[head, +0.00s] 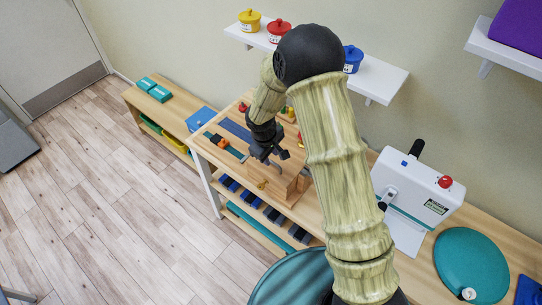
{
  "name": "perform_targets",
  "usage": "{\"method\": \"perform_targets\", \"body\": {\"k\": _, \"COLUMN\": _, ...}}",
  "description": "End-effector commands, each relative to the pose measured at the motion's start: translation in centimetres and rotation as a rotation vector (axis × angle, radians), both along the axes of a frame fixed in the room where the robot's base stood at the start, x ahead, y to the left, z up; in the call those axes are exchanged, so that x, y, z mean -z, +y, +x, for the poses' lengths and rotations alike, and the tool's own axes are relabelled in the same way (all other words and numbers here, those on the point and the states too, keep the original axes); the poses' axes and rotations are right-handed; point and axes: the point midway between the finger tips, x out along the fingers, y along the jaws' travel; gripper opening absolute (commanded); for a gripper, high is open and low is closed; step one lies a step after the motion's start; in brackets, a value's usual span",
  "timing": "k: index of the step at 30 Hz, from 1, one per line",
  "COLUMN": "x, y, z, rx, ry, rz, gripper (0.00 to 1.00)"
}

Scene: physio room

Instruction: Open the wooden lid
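A light wooden box (275,187) stands on the wooden bench, with a small brass-coloured piece (262,184) on its front. My dark gripper (269,160) points down just over the box, close to its top. It is too small to tell whether the fingers touch the box or are open or shut. My gripper and arm hide much of the box's top and right side, so I cannot tell whether the lid is raised.
On the bench, a white device (415,190) with a red knob and a teal disc (471,262) stand to the right. A wall shelf (385,78) with yellow, red and blue pots hangs behind.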

Motion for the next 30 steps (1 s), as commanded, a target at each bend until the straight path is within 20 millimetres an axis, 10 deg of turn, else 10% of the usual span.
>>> {"method": "perform_targets", "body": {"k": 15, "x": 2.3, "y": -0.3, "z": 0.4, "rx": 0.002, "ry": -0.002, "rz": 0.0, "gripper": 0.31}}
{"method": "perform_targets", "body": {"k": 20, "x": 2.3, "y": -0.3, "z": 0.4, "rx": 0.002, "ry": -0.001, "rz": 0.0, "gripper": 0.01}}
{"method": "perform_targets", "body": {"k": 30, "x": 2.2, "y": -0.2, "z": 0.4, "rx": -0.001, "ry": 0.001, "rz": 0.002, "gripper": 0.0}}
